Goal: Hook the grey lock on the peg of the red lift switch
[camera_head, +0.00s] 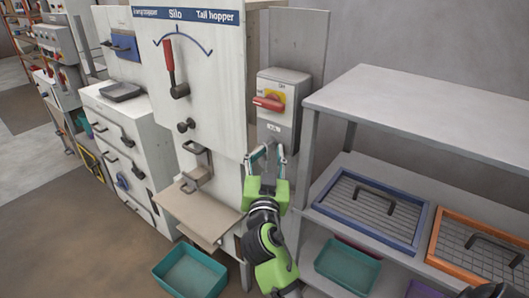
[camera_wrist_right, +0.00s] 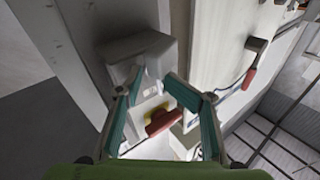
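The lift switch (camera_head: 271,102) has a red handle on a yellow plate, on the front of a grey box (camera_head: 291,88) fixed to a grey post. The red handle also shows between my fingers in the right wrist view (camera_wrist_right: 161,122). My right gripper (camera_head: 267,154) is just below and in front of the box, pointing at it. Its fingers are spread apart, and I see nothing held between them. I cannot make out the grey lock or the peg in either view. My left gripper is not in view.
The white silo panel (camera_head: 210,90) with a red lever (camera_head: 168,58) stands left of the switch. A grey shelf unit (camera_head: 420,105) stands close on the right, holding a blue-framed screen (camera_head: 365,238) and an orange-framed one (camera_head: 440,222). A teal bin (camera_head: 190,275) sits on the floor.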

